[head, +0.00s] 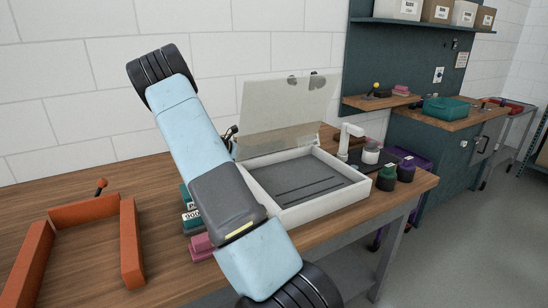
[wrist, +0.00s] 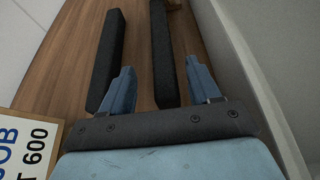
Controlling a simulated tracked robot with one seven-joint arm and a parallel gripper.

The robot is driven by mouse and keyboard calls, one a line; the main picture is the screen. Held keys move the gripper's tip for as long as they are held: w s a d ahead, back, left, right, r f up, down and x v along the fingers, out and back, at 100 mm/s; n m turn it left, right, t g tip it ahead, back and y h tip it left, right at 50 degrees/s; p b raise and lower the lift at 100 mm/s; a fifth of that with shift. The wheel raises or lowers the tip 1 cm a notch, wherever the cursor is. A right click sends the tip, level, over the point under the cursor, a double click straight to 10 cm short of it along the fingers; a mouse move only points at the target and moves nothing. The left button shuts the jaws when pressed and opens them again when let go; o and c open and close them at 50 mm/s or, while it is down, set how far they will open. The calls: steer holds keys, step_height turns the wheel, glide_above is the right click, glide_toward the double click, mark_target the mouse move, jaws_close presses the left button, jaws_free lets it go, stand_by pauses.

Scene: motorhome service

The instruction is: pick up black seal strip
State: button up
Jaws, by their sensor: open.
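Two long black strips lie on a wooden surface in the wrist view. One black strip (wrist: 164,55) runs between the two fingers of my gripper (wrist: 160,66), its near end close to the palm. The other black strip (wrist: 107,60) lies just left of the left finger. I cannot tell which of them is the seal strip. My gripper is open, with light blue fingers, one each side of the first strip; I see no clear contact. In the head view my arm crosses the bench, and I cannot make out the gripper or these strips.
A pale wall or panel (wrist: 231,60) stands close right of my gripper. A lettered card (wrist: 32,150) lies lower left. On the bench are a white tray (head: 322,209) with a raised clear lid (head: 285,115), orange rails (head: 131,245), and dark jars (head: 387,178).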

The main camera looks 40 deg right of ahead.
steer(key=shift+s+x, duration=0.1)
steer(key=shift+x, duration=1.2)
steer(key=shift+s+x, duration=0.15)
steer(key=shift+x, duration=1.2)
steer(key=shift+r, duration=0.15)
steer(key=c, duration=1.1)
steer(key=shift+w+a, duration=0.1)
